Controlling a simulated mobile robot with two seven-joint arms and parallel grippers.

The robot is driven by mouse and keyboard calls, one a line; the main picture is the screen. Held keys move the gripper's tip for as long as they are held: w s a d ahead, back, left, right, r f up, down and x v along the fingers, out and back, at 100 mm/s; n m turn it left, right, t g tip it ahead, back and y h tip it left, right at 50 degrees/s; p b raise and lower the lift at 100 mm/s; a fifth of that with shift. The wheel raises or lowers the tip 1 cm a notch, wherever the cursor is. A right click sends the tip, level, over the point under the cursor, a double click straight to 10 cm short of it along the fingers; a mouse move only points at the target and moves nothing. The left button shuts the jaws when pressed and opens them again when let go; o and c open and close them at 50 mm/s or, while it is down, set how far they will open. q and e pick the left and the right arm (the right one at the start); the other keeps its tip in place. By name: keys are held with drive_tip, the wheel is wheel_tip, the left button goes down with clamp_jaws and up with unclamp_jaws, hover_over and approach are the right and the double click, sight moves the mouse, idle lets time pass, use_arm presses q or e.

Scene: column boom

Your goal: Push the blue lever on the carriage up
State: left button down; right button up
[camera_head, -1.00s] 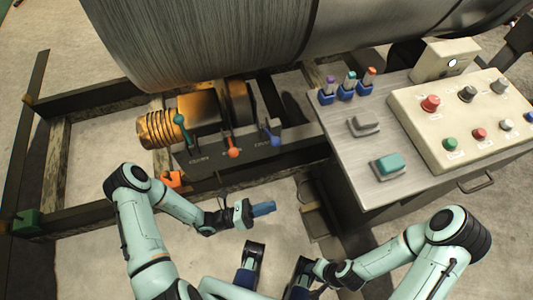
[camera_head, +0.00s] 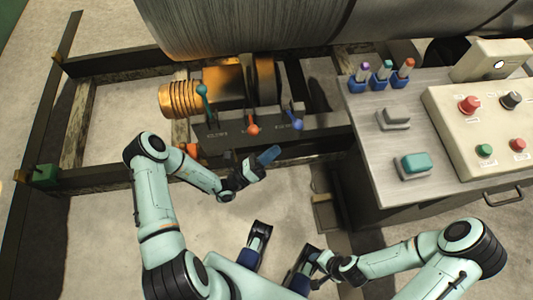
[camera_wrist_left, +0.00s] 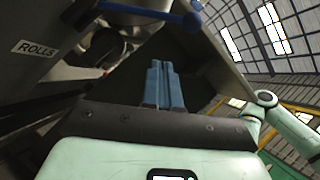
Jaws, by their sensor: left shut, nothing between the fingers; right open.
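The blue lever (camera_head: 297,125) is at the right end of a dark carriage panel (camera_head: 228,141), its knob low and tilted down.
A red lever (camera_head: 253,130) and a teal lever (camera_head: 202,90) stand left of the blue one. A large grey roll (camera_head: 240,25) lies behind. A metal console (camera_head: 375,165) with buttons and switches is on the right. Floor (camera_head: 100,235) is bare at lower left.

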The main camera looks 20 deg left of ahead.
sight(292, 117)
use_arm(q)
drive_tip(key=w+d+r, duration=0.2)
drive_tip(key=w+r, duration=0.3)
drive_tip(key=w, duration=0.1)
drive_tip(key=shift+w+r, duration=0.15)
drive_tip(key=shift+w, duration=0.15)
use_arm(e)
drive_tip(key=shift+w+d+f, duration=0.15)
drive_tip(key=shift+w+f, duration=0.05)
drive_tip(key=shift+w, duration=0.1)
use_arm(q)
drive_tip(key=r+n+y+p, duration=0.1)
drive_tip(key=p, duration=0.1)
drive_tip(key=w+r+n+y+p, duration=0.1)
drive_tip(key=p, duration=0.1)
drive_tip(key=a+n+p, duration=0.1)
drive_tip(key=n+p, duration=0.1)
drive_tip(key=shift+w+r+y, duration=0.25)
drive_tip(key=shift+r+y, duration=0.15)
use_arm(e)
drive_tip(key=s+r+g, duration=0.1)
drive_tip(key=s+r, duration=0.2)
drive_tip(key=r, duration=0.3)
drive_tip(key=shift+s+a, duration=0.25)
drive_tip(key=shift+a, duration=0.1)
